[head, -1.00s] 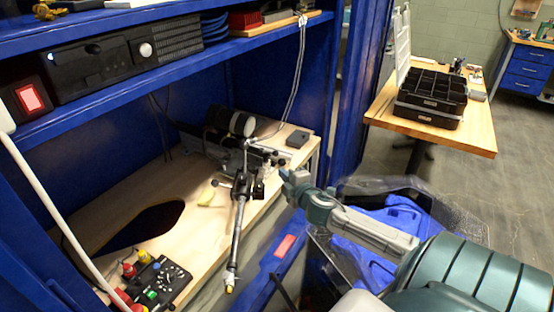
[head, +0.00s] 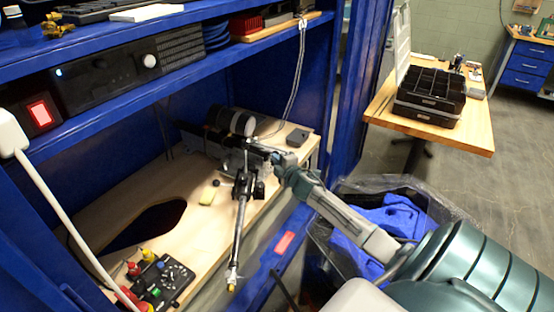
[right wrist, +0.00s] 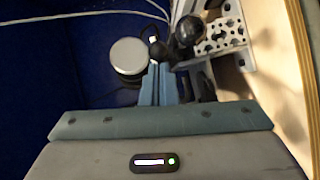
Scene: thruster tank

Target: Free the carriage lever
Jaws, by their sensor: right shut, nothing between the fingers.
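The carriage assembly (head: 240,160) stands on the wooden bench with a dark cylinder (head: 222,117) behind it. A long metal rod (head: 238,235) with a yellow tip runs from it toward the front. My right gripper (head: 277,160) is close to the right side of the carriage; contact cannot be told. In the right wrist view its blue fingers (right wrist: 159,84) are shut and empty. Just beyond the tips are a black ball knob (right wrist: 188,31), a perforated metal bracket (right wrist: 222,36) and a round grey disc (right wrist: 129,56). Which part is the carriage lever is unclear. My left gripper is out of view.
A control box (head: 166,281) with colored knobs sits at the front left of the bench (head: 110,222), beside a dark cutout. Blue shelf walls enclose the bench. A lined bin (head: 400,215) stands to the right.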

